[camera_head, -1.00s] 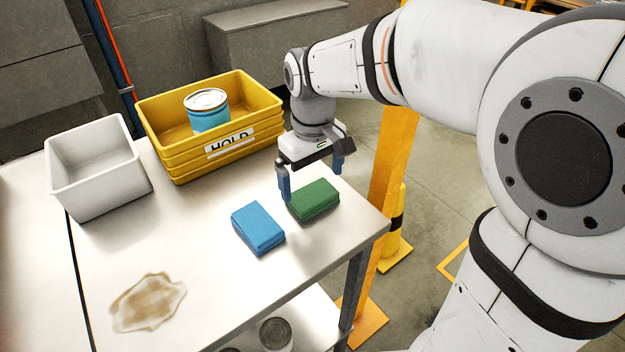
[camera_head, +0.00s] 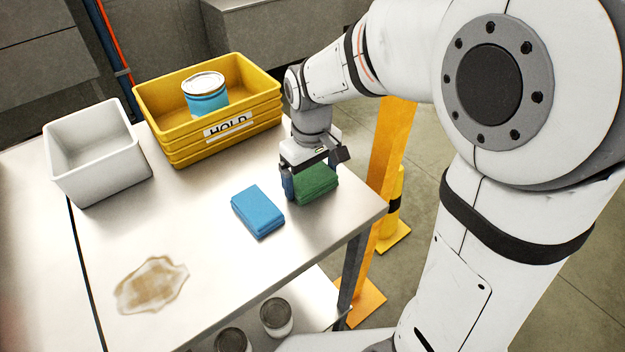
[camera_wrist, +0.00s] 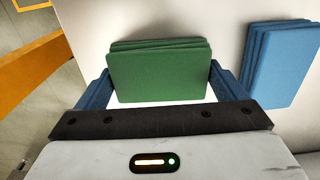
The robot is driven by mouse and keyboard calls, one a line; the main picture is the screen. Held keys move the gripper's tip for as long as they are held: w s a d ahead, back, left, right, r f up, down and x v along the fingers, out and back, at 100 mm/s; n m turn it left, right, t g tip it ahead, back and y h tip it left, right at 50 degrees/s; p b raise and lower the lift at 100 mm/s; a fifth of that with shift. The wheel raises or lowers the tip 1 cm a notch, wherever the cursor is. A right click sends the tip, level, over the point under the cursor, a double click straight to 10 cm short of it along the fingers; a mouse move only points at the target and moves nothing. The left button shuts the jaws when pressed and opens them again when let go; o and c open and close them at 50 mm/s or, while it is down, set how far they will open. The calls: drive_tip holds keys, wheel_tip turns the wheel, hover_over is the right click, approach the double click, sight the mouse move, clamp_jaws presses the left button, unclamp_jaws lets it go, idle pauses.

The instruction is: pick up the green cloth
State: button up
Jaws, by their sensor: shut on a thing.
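The green cloth (camera_head: 315,184) is a folded stack near the right edge of the metal table. My gripper (camera_head: 308,186) is down over it, with its blue fingers on either side. In the wrist view the green cloth (camera_wrist: 160,72) lies between the two fingertips of my gripper (camera_wrist: 160,86), which is shut on it. I cannot tell whether the cloth is clear of the table. A folded blue cloth (camera_head: 258,211) lies just left of it, and it also shows at the right of the wrist view (camera_wrist: 282,62).
A yellow crate stack (camera_head: 172,157) marked HOLD has a blue can (camera_head: 206,97) in it. An empty white bin (camera_head: 100,180) stands left of it. A brown spill (camera_head: 150,286) lies on the table (camera_head: 215,285) at front left. An orange post (camera_head: 388,150) stands beyond the right edge.

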sight(312, 176)
drive_tip(key=shift+c, duration=0.6)
drive_tip(key=shift+r, duration=0.3)
wheel_tip(312, 176, up, 9)
drive_tip(key=b, duration=0.1)
drive_tip(key=shift+r, duration=0.2)
drive_tip(key=o, duration=0.5)
drive_tip(key=shift+c, duration=0.2)
drive_tip(key=c, duration=0.3)
drive_tip(key=shift+d, duration=0.1)
